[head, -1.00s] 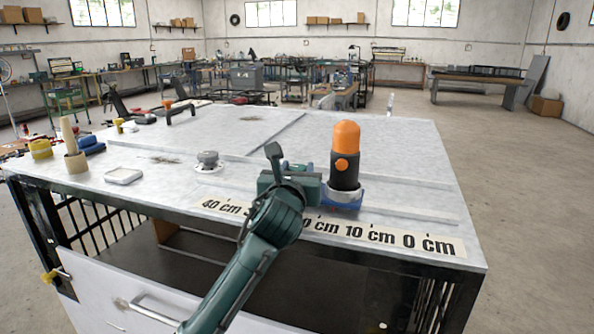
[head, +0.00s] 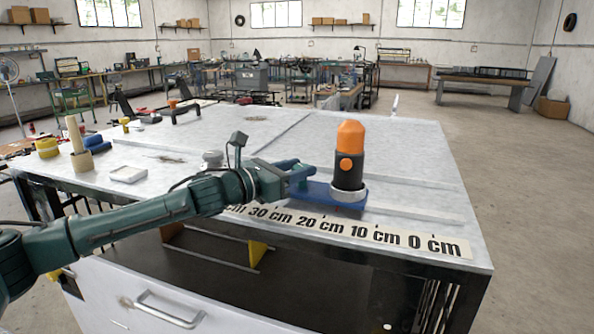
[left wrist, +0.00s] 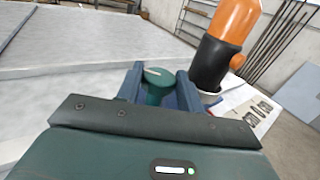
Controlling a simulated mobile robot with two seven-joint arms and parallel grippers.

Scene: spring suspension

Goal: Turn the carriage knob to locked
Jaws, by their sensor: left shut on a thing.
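The carriage (head: 325,194) is a blue plate on the bench top behind the centimetre scale. A black and orange cylinder (head: 349,157) stands upright on it in a white ring. My left gripper (head: 303,176) is at the carriage's left end, left of the cylinder. In the left wrist view, the green knob (left wrist: 157,86) with a pale pointer line on top sits between the fingers (left wrist: 159,85), and the gripper is shut on it. The gripper hides the knob in the head view. My right gripper is not in view.
The scale strip (head: 375,234) runs along the bench's front edge. A round grey fitting (head: 212,158), a white tray (head: 128,174) and a wooden peg on a base (head: 80,155) stand to the left. The bench top behind the carriage is mostly clear.

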